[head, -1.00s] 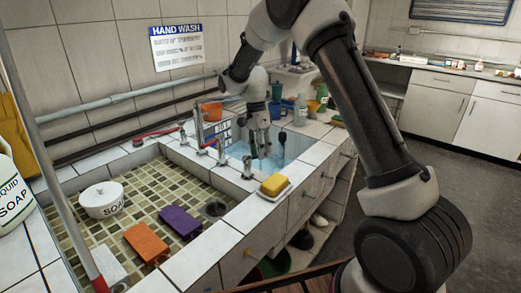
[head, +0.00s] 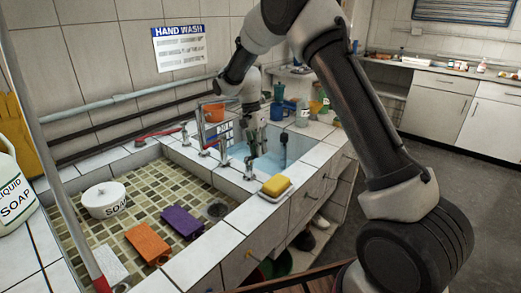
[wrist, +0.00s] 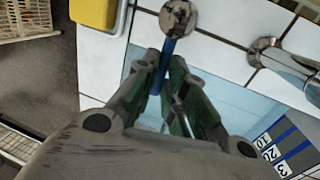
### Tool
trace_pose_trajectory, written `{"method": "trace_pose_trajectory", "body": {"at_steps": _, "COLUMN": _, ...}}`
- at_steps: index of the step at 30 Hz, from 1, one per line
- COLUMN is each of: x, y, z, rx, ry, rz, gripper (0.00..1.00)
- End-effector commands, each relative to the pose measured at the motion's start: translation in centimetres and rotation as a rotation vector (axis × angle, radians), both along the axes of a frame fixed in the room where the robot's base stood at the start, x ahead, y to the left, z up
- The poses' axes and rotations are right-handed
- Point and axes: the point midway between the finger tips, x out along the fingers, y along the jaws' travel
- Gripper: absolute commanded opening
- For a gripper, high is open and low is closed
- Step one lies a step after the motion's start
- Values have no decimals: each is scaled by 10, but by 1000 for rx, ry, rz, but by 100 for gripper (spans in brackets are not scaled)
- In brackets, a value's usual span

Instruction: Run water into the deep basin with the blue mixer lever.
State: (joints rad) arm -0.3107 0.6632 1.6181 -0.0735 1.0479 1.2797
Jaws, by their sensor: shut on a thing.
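The deep basin (head: 267,158) lies behind the tiled ledge in the head view, with a pale blue surface inside. The blue mixer lever (wrist: 167,62) extends from a round chrome mount (wrist: 178,16) in the wrist view. My gripper (wrist: 162,66) is shut on the lever, with one finger on each side of it. In the head view my gripper (head: 252,138) is over the basin's near left side, and the lever is too small to make out. A chrome spout (wrist: 290,68) stands beside the lever mount. No water stream can be made out.
A yellow sponge (head: 276,185) sits on a dish close to the lever mount. The shallow tiled basin (head: 140,205) at left holds a soap pot, orange and purple sponges.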

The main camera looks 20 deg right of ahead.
Motion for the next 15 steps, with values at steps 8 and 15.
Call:
{"method": "trace_pose_trajectory", "body": {"at_steps": 8, "x": 0, "y": 0, "z": 0, "rx": 0, "ry": -1, "rz": 2, "gripper": 27}}
{"method": "trace_pose_trajectory", "body": {"at_steps": 15, "x": 0, "y": 0, "z": 0, "rx": 1, "ry": -1, "rz": 0, "gripper": 34}}
